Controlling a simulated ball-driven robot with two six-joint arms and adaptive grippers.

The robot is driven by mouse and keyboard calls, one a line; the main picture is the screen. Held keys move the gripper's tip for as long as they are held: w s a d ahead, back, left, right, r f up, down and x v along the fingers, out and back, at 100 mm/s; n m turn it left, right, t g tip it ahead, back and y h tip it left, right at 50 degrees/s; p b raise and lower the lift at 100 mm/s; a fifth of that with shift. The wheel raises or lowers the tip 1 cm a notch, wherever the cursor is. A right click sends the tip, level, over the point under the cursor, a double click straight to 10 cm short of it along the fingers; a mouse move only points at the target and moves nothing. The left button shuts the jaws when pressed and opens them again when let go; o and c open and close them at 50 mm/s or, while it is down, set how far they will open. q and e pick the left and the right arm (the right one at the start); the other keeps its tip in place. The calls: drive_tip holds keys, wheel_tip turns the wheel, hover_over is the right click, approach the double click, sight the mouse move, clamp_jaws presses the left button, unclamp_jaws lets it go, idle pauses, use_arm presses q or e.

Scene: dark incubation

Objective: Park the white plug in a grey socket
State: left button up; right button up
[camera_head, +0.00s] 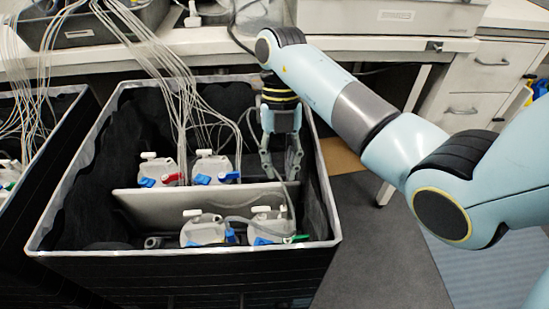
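My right gripper (281,172) points down into the right part of a black crate with a pale rim (190,251). Its two fingers look spread, and I see nothing clearly held between them. Small white plug-like pieces sit on the caps in the crate, including one on the front right cap (261,209), below and left of the fingers. I cannot tell which is the task's white plug. A grey tube runs near the fingertips down to that cap. No grey socket can be told apart at this size. My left gripper is not in view.
Several white caps with blue clips stand in the crate, such as the back left cap (160,171), with a light divider (205,204) between rows. Thin tubes hang from the bench (350,45) into the crate. Another crate is at left; drawers (490,65) are at right.

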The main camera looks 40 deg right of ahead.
sight(284, 202)
drive_tip(key=b+x, duration=0.2)
drive_tip(key=x, duration=0.1)
drive_tip(key=b+x, duration=0.6)
drive_tip(key=shift+s+d+f, duration=0.3)
drive_tip(key=shift+f, duration=0.1)
clamp_jaws()
drive_tip(key=shift+r, duration=0.15)
idle(0.3)
drive_tip(key=shift+r+p, duration=0.9)
drive_tip(key=shift+r, duration=0.05)
